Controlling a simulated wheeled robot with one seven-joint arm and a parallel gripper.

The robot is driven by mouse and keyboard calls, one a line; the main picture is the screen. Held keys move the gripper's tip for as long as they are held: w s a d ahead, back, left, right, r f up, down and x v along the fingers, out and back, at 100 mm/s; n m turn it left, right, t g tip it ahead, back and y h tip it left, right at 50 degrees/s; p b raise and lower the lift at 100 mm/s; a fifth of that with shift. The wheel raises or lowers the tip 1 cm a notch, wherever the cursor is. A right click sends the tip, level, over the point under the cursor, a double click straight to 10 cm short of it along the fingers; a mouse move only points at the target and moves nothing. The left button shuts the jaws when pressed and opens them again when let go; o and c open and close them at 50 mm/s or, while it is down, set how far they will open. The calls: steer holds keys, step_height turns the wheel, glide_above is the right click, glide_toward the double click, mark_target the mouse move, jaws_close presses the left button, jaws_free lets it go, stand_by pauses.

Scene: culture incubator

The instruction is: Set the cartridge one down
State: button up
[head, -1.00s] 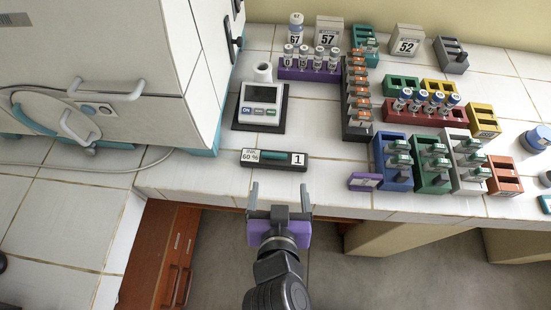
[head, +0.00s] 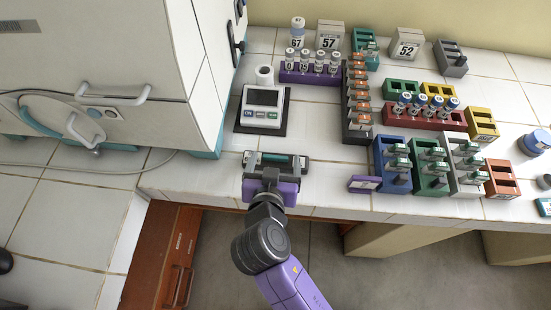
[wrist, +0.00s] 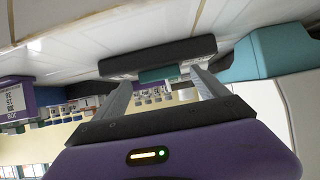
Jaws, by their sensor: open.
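A long black block (head: 285,168) lies on the tiled bench near its front edge. A small teal piece (head: 274,158) sits in its middle. One second ago, labels "60 %" and "1" showed on the block; now my gripper covers them. In the wrist view the black block (wrist: 165,54) and the teal piece (wrist: 157,75) appear ahead of my gripper. My gripper (head: 274,162) is open at the block, its two fingers spread either side of the teal piece. The fingers (wrist: 160,80) show a gap; I cannot tell whether they touch the block.
A meter with a display (head: 264,98) stands just behind the block. A purple rack of vials (head: 310,76) and a dark rack of orange-topped pieces (head: 356,130) are farther back. Coloured racks fill the right, with a purple piece (head: 364,184) near the edge. The incubator (head: 110,70) stands left.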

steer(key=c, duration=1.7)
jaws_close()
steer(key=shift+r, duration=0.1)
